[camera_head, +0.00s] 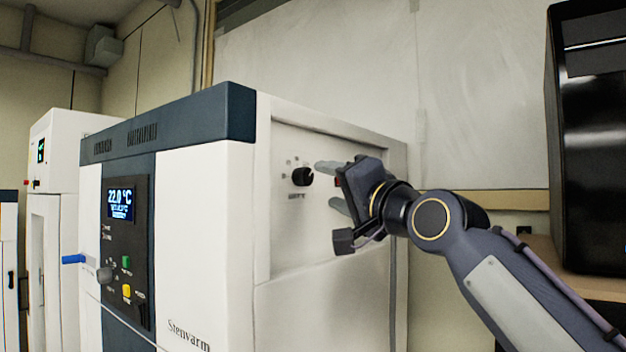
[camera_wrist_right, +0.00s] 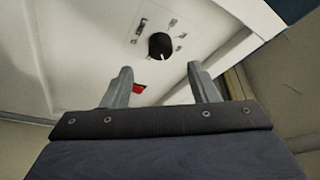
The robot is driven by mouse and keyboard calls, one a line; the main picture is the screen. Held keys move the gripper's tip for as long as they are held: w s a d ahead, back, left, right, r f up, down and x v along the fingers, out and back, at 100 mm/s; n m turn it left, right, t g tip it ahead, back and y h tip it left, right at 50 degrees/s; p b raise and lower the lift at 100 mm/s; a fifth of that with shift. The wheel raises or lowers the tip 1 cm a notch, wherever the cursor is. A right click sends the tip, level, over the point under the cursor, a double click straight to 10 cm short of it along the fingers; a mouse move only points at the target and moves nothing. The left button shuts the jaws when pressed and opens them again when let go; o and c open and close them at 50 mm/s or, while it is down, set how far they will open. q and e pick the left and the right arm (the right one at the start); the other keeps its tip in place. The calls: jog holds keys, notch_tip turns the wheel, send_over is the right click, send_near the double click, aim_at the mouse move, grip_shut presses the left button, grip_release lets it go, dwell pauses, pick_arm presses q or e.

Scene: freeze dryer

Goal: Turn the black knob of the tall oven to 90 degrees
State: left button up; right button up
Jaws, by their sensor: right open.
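The black knob (camera_head: 302,177) sits on the recessed white side panel of the tall oven (camera_head: 205,205), with small markings around it. In the right wrist view the knob (camera_wrist_right: 160,45) lies beyond the fingertips, roughly midway between them, with a pale line on its face. My right gripper (camera_head: 328,184) is open and empty, just right of the knob in the head view and apart from it. It also shows in the right wrist view (camera_wrist_right: 160,78), fingers spread. My left gripper is not in view.
A small red part (camera_wrist_right: 139,88) is on the side panel near one finger. A black appliance (camera_head: 590,150) stands at the right. Another white cabinet (camera_head: 45,200) is at the left.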

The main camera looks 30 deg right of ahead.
aim_at(307, 179)
jog(key=p+x, duration=0.2)
jog(key=x, duration=0.3)
jog(key=shift+w+a+r, duration=0.1)
jog(key=shift+w+r, duration=0.05)
jog(key=shift+w, duration=0.55)
jog(key=c, duration=1)
